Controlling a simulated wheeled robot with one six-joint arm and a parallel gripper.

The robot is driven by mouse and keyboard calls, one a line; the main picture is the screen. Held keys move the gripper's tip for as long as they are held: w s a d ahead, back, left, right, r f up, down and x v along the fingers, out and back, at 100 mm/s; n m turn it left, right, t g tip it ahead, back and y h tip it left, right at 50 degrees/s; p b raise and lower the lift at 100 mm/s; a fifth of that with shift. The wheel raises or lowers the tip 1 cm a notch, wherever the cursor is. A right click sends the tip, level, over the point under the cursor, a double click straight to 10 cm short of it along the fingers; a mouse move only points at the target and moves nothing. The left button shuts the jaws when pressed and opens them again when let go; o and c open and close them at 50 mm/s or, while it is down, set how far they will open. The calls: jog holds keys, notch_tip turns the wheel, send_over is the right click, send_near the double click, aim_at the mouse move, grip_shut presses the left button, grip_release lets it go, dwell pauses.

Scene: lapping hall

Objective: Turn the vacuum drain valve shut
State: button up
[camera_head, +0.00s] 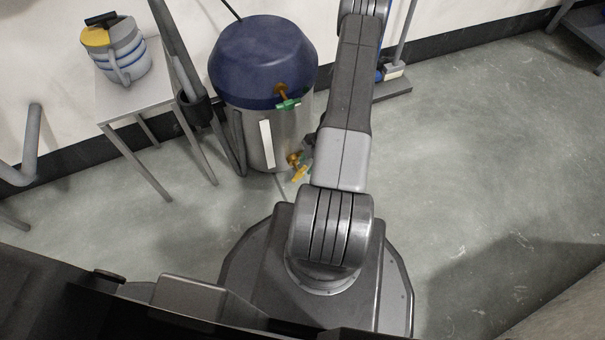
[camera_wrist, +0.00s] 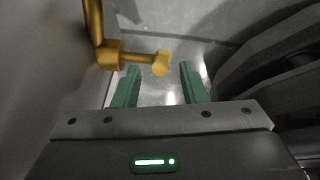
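The vacuum is a steel drum (camera_head: 262,140) with a blue lid. The drain valve (camera_head: 293,158) is a brass fitting low on the drum's front right, with a yellow handle (camera_head: 300,174) angled downward. In the wrist view, a brass fitting with a stem ending in a round knob (camera_wrist: 161,63) reaches in from the upper left. My gripper (camera_wrist: 158,76) is open, its green fingers apart, with the knob just beyond the gap between the tips. Nothing is held.
A small table (camera_head: 135,103) at left carries a grey and yellow container (camera_head: 117,52). A hose runs between table and drum. Open floor (camera_head: 480,150) lies at right.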

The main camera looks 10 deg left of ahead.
aim_at(302, 172)
jog(key=b+x, duration=0.2)
jog(key=x, duration=0.4)
jog(key=shift+s+a, duration=0.1)
jog(key=shift+r, duration=0.1)
grip_shut()
